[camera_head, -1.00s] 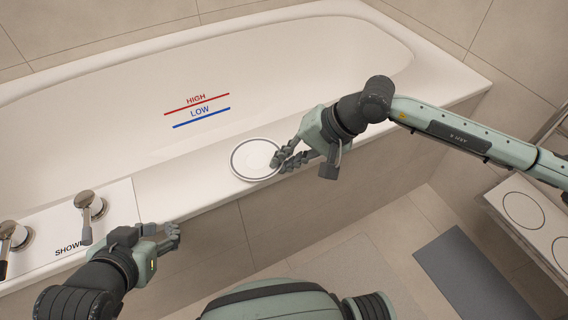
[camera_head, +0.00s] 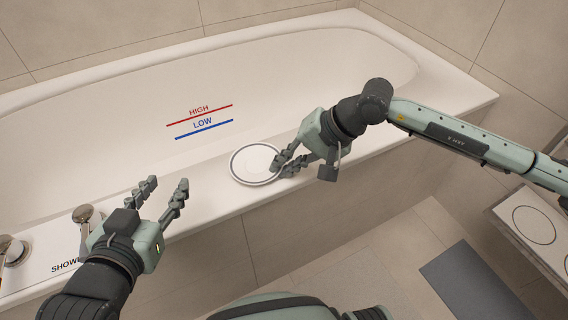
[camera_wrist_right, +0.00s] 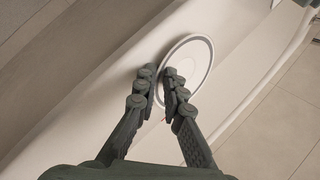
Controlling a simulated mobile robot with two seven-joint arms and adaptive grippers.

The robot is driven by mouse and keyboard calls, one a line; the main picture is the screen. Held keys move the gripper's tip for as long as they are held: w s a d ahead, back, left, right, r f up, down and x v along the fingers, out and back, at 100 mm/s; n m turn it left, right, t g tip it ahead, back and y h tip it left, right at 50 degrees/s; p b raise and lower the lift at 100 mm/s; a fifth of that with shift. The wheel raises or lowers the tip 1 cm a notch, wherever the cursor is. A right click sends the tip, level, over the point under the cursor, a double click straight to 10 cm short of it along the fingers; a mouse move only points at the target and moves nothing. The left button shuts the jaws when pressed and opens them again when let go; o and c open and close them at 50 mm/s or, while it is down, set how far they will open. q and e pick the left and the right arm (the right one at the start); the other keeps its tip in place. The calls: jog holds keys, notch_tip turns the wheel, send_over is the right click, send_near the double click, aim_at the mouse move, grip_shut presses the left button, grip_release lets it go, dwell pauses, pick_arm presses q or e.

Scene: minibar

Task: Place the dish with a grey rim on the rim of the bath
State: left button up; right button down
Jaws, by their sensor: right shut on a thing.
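The dish with a grey rim (camera_head: 254,163) is round and white, with a thin grey ring near its edge. It is over the front rim of the bath (camera_head: 222,198); I cannot tell whether it touches the rim. My right gripper (camera_head: 281,166) is shut on the dish's right edge. In the right wrist view the dish (camera_wrist_right: 198,58) extends beyond the fingertips (camera_wrist_right: 159,75), and its held edge is partly hidden by them. My left gripper (camera_head: 166,188) is open and empty, with its fingers spread over the front rim, left of the dish.
A tap handle (camera_head: 84,216) and another control stand on the rim at the left, beside the SHOWER lettering. HIGH and LOW level lines (camera_head: 203,122) mark the bath's inner wall. The rim right of my right gripper is clear. A grey mat (camera_head: 474,287) lies on the floor.

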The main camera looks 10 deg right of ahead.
jog(key=c, duration=1.6)
grip_release()
jog(key=shift+f, duration=0.15)
jog(key=shift+o, duration=0.2)
jog(key=v, duration=1.2)
jog(key=shift+a, duration=0.1)
